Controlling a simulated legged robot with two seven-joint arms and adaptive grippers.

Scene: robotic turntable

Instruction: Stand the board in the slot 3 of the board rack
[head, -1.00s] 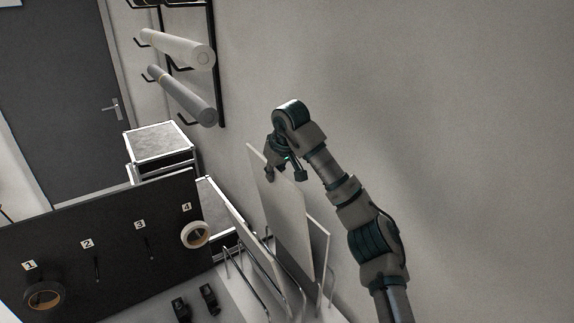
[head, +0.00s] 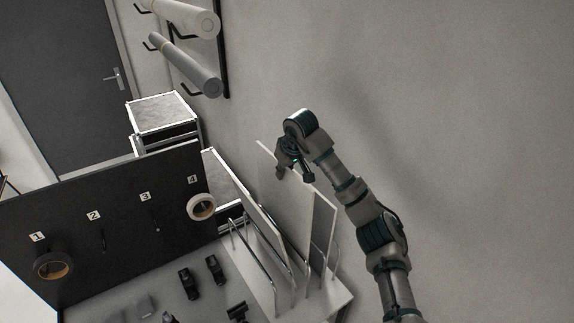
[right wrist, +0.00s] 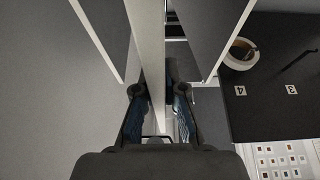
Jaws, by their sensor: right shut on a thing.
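My right gripper (head: 288,172) is shut on the top edge of a pale upright board (head: 290,200). In the right wrist view the fingers (right wrist: 160,98) sit on both sides of this board's edge (right wrist: 151,60). The board rack (head: 283,298) has a light base and bent metal wire dividers. The held board stands among these wires, between two other boards. Its lower edge is hidden, so I cannot tell whether it touches the rack base. No slot numbers are readable on the rack. My left gripper is not in view.
One board (head: 240,190) stands left of the held one and another (head: 323,228) right of it. A black panel (head: 120,215) with numbered hooks and tape rolls (head: 201,207) stands left. Small black objects (head: 215,268) lie before the rack. The wall is close behind.

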